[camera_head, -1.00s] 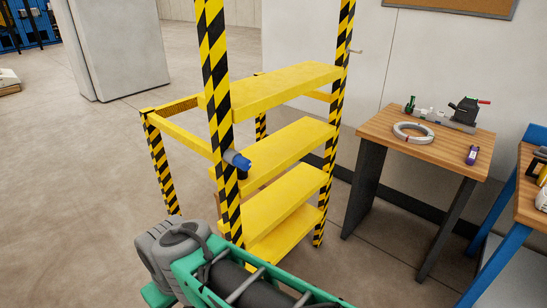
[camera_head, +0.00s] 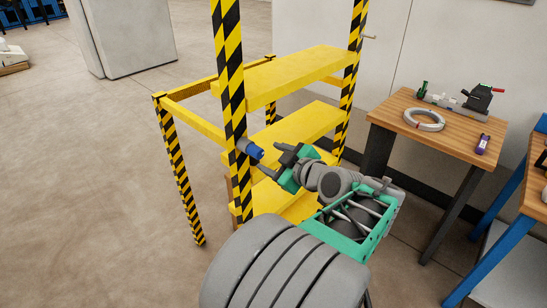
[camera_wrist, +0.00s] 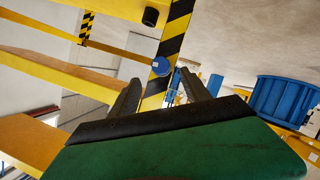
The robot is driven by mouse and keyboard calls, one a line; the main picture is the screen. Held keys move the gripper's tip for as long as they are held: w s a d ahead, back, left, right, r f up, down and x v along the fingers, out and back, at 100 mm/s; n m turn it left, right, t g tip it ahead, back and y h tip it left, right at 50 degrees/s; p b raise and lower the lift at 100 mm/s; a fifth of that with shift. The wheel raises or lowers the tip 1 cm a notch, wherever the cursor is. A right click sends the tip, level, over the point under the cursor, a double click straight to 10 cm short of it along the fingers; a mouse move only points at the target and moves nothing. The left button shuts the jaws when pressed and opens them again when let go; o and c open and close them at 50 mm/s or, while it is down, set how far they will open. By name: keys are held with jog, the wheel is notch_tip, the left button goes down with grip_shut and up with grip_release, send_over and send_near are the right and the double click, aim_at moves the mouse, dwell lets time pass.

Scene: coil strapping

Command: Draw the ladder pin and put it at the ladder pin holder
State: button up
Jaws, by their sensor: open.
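The ladder pin with a blue head (camera_head: 250,149) sticks out of the front black-and-yellow post of the yellow step ladder (camera_head: 283,75). Its round blue face (camera_wrist: 162,66) shows in the wrist view against the striped post. My gripper (camera_head: 277,163) is open and empty, just right of the pin and apart from it. In the wrist view my gripper's fingers (camera_wrist: 162,84) point toward the post, with the blue head just beyond their tips. A short black cylinder (camera_wrist: 150,17) stands out near the same post; I cannot tell whether it is the holder.
The ladder's yellow steps lie close behind my gripper. A blue-framed bench (camera_head: 510,185) stands at the right edge.

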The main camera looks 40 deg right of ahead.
aim_at(260, 153)
jog(key=p+x, duration=0.1)
jog(key=x, duration=0.6)
jog(key=shift+s, duration=0.1)
grip_shut()
dwell(0.8)
jog(key=shift+s+b, duration=0.45)
jog(key=shift+s, duration=0.15)
dwell(1.2)
jog(key=c, duration=0.6)
grip_release()
grip_shut()
dwell(0.4)
